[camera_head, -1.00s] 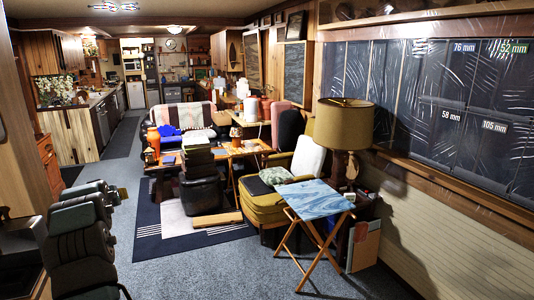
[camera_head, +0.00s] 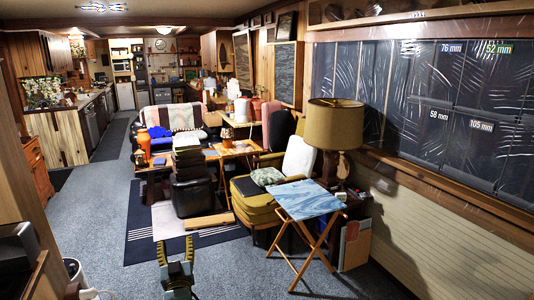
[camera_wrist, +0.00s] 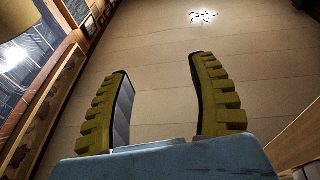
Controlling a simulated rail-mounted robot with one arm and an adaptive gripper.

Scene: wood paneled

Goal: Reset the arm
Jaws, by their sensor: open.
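My gripper (camera_head: 176,243) stands upright at the bottom of the head view, left of the middle, with its two fingers pointing up. In the wrist view the yellow ridged fingers (camera_wrist: 160,66) are spread wide apart, with nothing between them. Beyond them the wrist view shows the panelled ceiling (camera_wrist: 150,35) and a ceiling light (camera_wrist: 203,17). Most of my arm is below the head view's lower edge and hidden.
A folding table with a blue marbled top (camera_head: 308,200) stands to the right, beside a yellow armchair (camera_head: 252,205) and a lamp (camera_head: 334,130). A black chair (camera_head: 193,190) stands ahead on a rug. Grey carpet (camera_head: 100,215) is clear at the left.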

